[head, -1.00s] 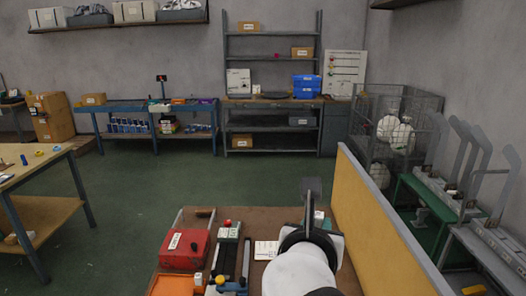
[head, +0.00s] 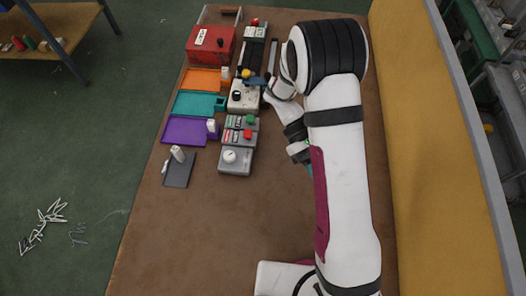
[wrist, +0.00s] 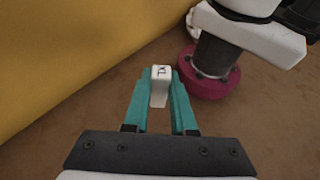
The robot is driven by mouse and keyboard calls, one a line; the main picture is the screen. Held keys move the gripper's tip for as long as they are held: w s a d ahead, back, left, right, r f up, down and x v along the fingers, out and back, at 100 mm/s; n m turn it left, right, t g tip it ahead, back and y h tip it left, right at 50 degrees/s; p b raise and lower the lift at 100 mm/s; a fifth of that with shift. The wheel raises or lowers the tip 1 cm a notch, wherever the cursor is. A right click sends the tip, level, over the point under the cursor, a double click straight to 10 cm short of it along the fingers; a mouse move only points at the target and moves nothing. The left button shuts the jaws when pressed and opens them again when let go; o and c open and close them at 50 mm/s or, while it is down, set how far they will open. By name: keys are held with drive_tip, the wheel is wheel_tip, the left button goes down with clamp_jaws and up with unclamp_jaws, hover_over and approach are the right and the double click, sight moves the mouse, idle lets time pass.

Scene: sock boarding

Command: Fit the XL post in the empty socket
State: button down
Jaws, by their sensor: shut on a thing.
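My gripper (wrist: 160,78) is shut on a white post (wrist: 159,94) with a dark mark on its top, too small to read. The post stands between the teal fingers in the wrist view. In the head view my gripper is mostly hidden beneath my arm, right of the trays. The teal tray (head: 192,104) has a socket block (head: 219,104) at its right end with no post showing. The orange tray (head: 199,80), purple tray (head: 182,131) and dark grey tray (head: 178,174) each have a white post at an end.
A red box (head: 210,44) stands at the bench's far left. Grey control boxes (head: 235,162) with buttons line the trays' right side. A yellow panel (head: 425,130) borders the bench on the right. The brown bench top (head: 190,235) is clear at the front left.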

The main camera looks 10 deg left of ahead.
drive_tip(key=s+a+f+m+g+y, duration=0.1)
drive_tip(key=s+a+m+g+y, duration=0.25)
drive_tip(key=m+y, duration=0.35)
drive_tip(key=m+t+y, duration=1.4)
drive_tip(key=m+y, duration=0.1)
drive_tip(key=m, duration=0.3)
hover_over(265, 195)
wheel_tip(265, 195, down, 9)
drive_tip(key=shift+f, duration=0.4)
drive_tip(key=c, duration=0.7)
unclamp_jaws()
drive_tip(key=shift+c, duration=0.2)
